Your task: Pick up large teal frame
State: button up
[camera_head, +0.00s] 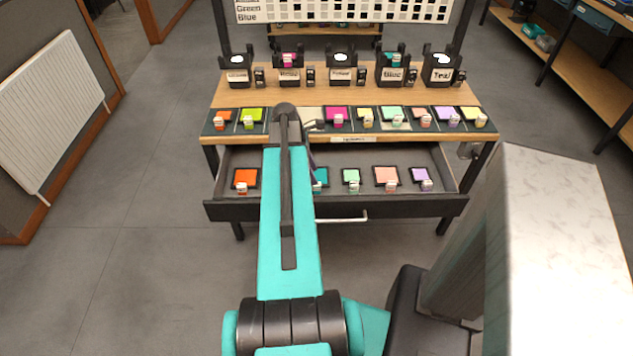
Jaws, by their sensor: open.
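A teal frame (321,175) with a dark border and a small white tag lies in the open drawer, just right of my arm. My arm covers its left part, so its full size cannot be told. Another small teal piece (396,60) shows at the top of the holder labelled Blue. My arm reaches forward over the drawer towards the table edge.
The open drawer (228,208) also holds an orange frame (246,176), a mint frame (351,176), a peach frame (386,175) and a purple frame (419,174). Several coloured frames line the table's front strip. Labelled black holders stand behind. A radiator (50,110) is at left.

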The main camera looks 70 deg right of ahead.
jog(key=shift+p+x, duration=0.7)
jog(key=shift+x, duration=1.9)
jog(key=shift+a, duration=0.1)
grip_shut()
